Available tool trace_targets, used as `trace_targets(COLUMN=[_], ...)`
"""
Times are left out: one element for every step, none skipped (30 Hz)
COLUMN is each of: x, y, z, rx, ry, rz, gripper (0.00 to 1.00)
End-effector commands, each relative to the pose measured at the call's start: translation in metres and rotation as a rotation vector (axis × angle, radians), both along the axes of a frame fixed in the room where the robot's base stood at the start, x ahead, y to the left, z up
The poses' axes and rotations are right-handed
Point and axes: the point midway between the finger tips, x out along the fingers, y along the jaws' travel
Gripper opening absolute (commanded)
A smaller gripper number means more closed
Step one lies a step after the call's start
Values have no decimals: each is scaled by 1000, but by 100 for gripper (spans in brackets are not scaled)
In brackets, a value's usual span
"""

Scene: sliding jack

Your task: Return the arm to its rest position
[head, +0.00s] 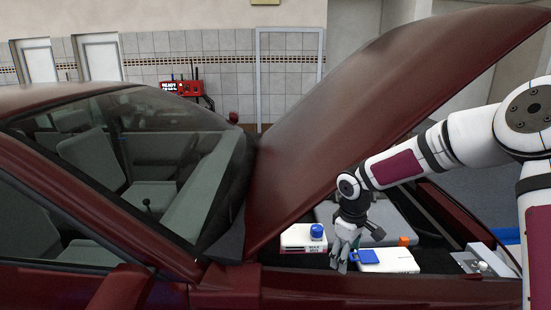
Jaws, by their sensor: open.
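My arm (400,166) reaches in from the right over the engine bay of a dark red car. My gripper (341,266) hangs downward under the raised hood. It is open, with nothing visible between its fingers. It is in front of a white box with a blue part (365,257), just to its right. Whether a finger touches that box cannot be told. Another white box with a blue cap (316,231) is to its left.
The open hood (370,105) slopes up to the right, above and behind my arm. An orange cap (403,241) and a metal bracket (478,262) are to the right in the bay. The windshield (150,150) is at the left. A red device (185,88) stands by the back wall.

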Motion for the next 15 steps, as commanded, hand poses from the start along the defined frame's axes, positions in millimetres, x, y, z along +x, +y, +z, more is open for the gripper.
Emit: trace_targets(x=[-9,-15,-23,-29,-36,-44,-51,-58,-67,-74,-81,-91,-98,-106,-116], y=[-1,-1,-2,-3,-4,-5,-6,-7,-7,-8,-9,-10,-10,-10,-11], z=[17,25,37,45,54,65,73,82,93,101,109,120,128,136,146], rx=[-35,-50,-70,-84,-97,-113,-125,-135,-147,-156,-161,-169,-173,-176,-177], ry=[-7,-8,-11,-15,-18,-25,-29,-35,-43,-51,-58,-69,-80,-88,-101], rz=[-10,-19,-35,-47,-61,-79,-94,-110,-131,-147,-166,-191,-208,-229,-255], gripper=[68,68,68,68,68,68,68,68,68,68,68,68,68,68,68])
